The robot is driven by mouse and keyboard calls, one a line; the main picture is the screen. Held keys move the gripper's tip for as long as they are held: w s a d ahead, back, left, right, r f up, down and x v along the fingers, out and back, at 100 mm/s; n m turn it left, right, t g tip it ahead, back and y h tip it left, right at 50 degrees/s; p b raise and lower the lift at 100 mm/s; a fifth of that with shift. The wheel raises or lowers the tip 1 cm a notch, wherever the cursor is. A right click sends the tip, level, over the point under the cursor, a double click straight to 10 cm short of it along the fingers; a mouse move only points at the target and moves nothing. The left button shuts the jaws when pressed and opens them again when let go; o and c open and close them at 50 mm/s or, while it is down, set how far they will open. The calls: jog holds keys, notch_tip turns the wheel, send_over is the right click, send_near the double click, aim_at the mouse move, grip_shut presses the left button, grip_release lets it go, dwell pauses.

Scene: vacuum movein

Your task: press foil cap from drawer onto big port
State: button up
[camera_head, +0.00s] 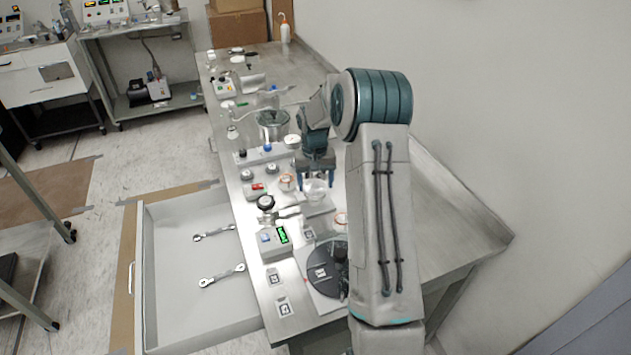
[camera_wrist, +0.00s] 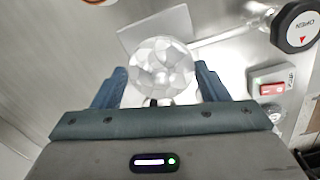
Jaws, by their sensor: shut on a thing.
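My gripper (camera_head: 316,184) is over the bench in the head view. In the wrist view its two blue fingers (camera_wrist: 158,72) are closed on the sides of a round, faceted, silvery foil cap (camera_wrist: 161,62). The foil cap also shows between the fingertips in the head view (camera_head: 316,193). What lies directly under the cap is hidden, so I cannot make out the big port or tell whether the cap touches it. The drawer (camera_head: 165,285) stands open at the left of the bench, with two wrenches inside and no foil cap visible there.
A box with a green display (camera_head: 276,238) and a dark round disc (camera_head: 325,270) stand nearer. Bare bench (camera_head: 450,215) lies right of my arm.

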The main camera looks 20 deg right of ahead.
aim_at(314, 182)
jog(key=shift+f+b, duration=0.3)
jog(key=shift+f, duration=0.2)
dwell(0.6)
jog(key=o, duration=1.1)
jog(key=shift+r, duration=0.15)
notch_tip(314, 182, up, 14)
jog(key=shift+w+a+f+b, duration=0.1)
jog(key=shift+a+f+b, duration=0.1)
jog(key=shift+b, duration=0.85)
